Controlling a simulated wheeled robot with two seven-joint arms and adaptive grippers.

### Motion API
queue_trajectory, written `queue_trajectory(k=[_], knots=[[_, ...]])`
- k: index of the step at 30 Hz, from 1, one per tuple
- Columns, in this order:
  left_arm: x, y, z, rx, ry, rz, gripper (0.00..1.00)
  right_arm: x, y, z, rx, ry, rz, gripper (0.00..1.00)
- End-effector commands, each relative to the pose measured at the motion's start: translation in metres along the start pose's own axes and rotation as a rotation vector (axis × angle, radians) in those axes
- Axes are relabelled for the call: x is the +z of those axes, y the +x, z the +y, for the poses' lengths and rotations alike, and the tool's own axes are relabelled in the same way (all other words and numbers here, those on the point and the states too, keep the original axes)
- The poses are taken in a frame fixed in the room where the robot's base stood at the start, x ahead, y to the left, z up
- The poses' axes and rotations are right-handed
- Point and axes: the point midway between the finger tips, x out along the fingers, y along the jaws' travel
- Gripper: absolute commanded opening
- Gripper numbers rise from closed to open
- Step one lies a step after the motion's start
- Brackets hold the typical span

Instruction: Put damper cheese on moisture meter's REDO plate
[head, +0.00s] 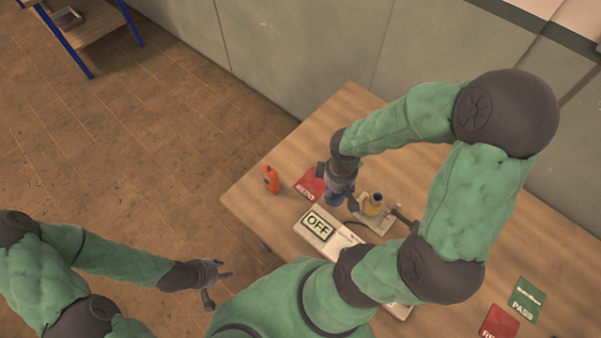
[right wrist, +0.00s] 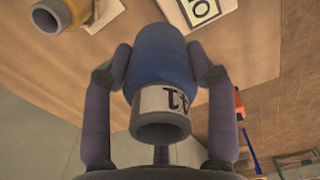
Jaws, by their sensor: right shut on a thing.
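My right gripper (head: 338,187) is shut on a blue cylinder (right wrist: 162,62) with a white label and a grey end, its fingers on both sides of it. In the head view the blue cylinder (head: 335,199) is just over or at the edge of the red REDO plate (head: 306,188); contact cannot be told. The moisture meter (head: 341,241) reads OFF. A yellow cylinder (head: 374,204) stands on a pale platform beside the meter; it also shows in the right wrist view (right wrist: 62,14). Which cylinder is damper cannot be told. My left gripper (head: 215,284) is open and empty, off the table.
An orange bottle (head: 271,179) stands left of the REDO plate. A green PASS plate (head: 527,299) and another red plate (head: 498,325) lie at the table's right. My right arm covers part of the wooden table (head: 262,206). A blue-legged shelf (head: 92,27) stands far left.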

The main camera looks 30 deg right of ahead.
Motion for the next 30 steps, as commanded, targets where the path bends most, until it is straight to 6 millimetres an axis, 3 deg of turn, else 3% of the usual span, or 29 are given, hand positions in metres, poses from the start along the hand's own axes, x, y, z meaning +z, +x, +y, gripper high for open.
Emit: queue_trajectory(k=[16,24,30], knots=[[0.000,0.004,-0.002,0.000,0.000,-0.001,0.40,-0.079,0.040,0.042,-0.001,0.000,0.000,0.22],[0.000,0.010,-0.004,0.000,0.000,-0.001,0.40,-0.107,0.081,0.057,-0.002,0.001,-0.002,0.22],[0.000,0.011,-0.004,0.000,0.000,-0.001,0.40,-0.116,0.092,0.062,0.000,0.001,0.000,0.22]])
